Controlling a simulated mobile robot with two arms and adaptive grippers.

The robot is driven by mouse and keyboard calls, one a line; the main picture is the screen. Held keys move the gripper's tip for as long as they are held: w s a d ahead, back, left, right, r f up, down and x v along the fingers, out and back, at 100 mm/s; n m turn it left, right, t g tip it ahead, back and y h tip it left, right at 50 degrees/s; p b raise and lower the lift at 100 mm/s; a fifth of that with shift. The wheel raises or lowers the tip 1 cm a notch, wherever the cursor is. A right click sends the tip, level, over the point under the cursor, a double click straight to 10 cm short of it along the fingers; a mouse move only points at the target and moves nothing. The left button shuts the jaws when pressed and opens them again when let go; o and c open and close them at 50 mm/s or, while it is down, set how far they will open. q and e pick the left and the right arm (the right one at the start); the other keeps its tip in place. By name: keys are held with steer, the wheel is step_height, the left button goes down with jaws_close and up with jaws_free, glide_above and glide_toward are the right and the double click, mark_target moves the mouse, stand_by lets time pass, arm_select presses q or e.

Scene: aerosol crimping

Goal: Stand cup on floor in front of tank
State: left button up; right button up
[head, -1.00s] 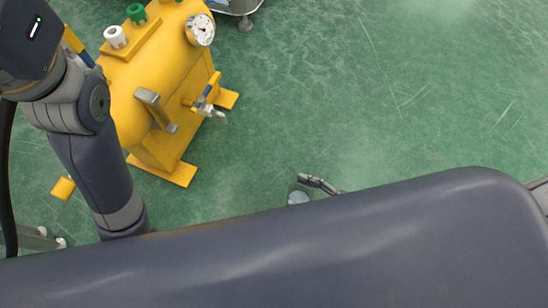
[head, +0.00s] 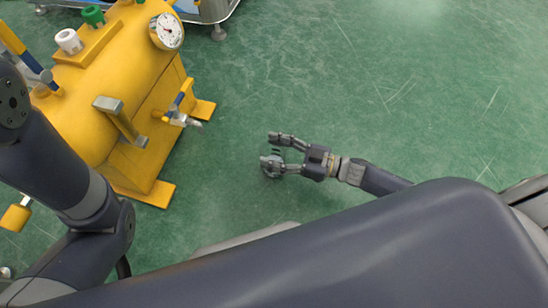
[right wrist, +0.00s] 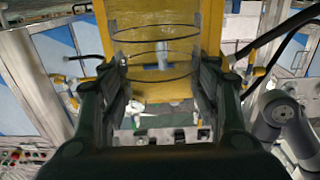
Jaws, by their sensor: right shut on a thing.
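The yellow tank (head: 95,125) stands on feet at the left of the head view, with a drain tap (head: 181,119) on its front. My right gripper (head: 273,151) is right of the tank's front, apart from it, shut on a clear cup. The cup (right wrist: 155,62) shows in the right wrist view as see-through rings between the two fingers, with the yellow tank behind it. In the head view the cup is small and mostly hidden by the fingers; I cannot tell whether it touches the floor. My left arm is at the left edge, its gripper out of view.
The green floor (head: 370,110) is clear around the right gripper and to the right. A pressure gauge (head: 166,31) and a white cap (head: 69,41) are on the tank top. A footed bench (head: 219,33) stands behind. My own body fills the lower edge.

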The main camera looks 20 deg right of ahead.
mark_target(284, 160)
steer(key=shift+f+b, duration=1.25)
steer(key=shift+f, duration=0.25)
steer(key=shift+f, duration=0.15)
steer(key=o, duration=1.4)
